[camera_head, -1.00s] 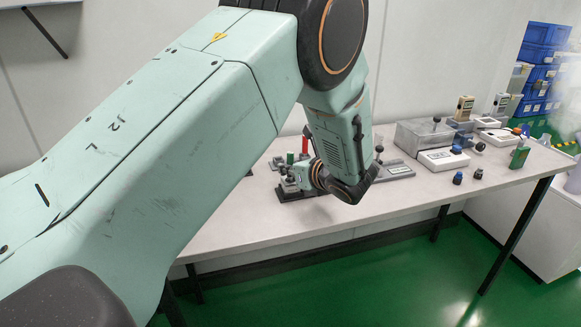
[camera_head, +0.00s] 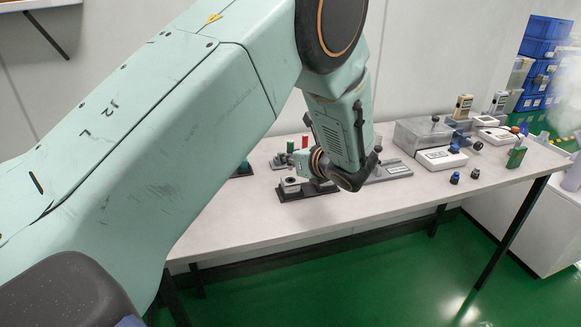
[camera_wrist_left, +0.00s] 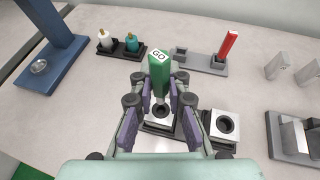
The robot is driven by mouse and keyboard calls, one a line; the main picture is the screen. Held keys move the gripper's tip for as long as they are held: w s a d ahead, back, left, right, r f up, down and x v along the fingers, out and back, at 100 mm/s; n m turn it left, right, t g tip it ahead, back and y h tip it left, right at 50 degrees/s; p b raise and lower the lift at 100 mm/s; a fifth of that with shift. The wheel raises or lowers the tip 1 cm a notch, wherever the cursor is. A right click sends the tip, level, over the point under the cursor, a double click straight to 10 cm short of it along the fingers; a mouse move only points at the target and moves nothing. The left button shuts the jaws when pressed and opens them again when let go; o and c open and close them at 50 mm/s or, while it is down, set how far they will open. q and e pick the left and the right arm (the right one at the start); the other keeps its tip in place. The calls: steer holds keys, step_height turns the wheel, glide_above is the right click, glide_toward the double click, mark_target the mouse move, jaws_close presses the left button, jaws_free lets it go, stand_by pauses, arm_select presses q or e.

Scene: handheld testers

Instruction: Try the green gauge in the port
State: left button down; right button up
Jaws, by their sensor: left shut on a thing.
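The green gauge (camera_wrist_left: 160,75), marked GO on its top end, is upright between the purple finger pads of my left gripper (camera_wrist_left: 158,112), which is shut on it. Its lower end is over a pale block with a round port (camera_wrist_left: 151,124); the wrist view does not clearly show the gap. In the head view my left gripper (camera_head: 309,163) is above this port block (camera_head: 291,184), and the green gauge (camera_head: 290,146) shows beside it. A second block with a round hole (camera_wrist_left: 224,124) stands to the right. My right gripper is not in view.
A red gauge (camera_wrist_left: 228,43) stands in a grey holder behind. A dark tray (camera_wrist_left: 107,47) holds a white and a teal piece. A blue stand (camera_wrist_left: 52,50) is at the left. Grey fixtures (camera_wrist_left: 290,134) are at the right. Boxes and testers (camera_head: 441,159) fill the table's right side.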

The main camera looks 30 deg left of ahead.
arm_select(q)
steer(key=shift+r+p, duration=0.65)
steer(key=shift+r, duration=0.3)
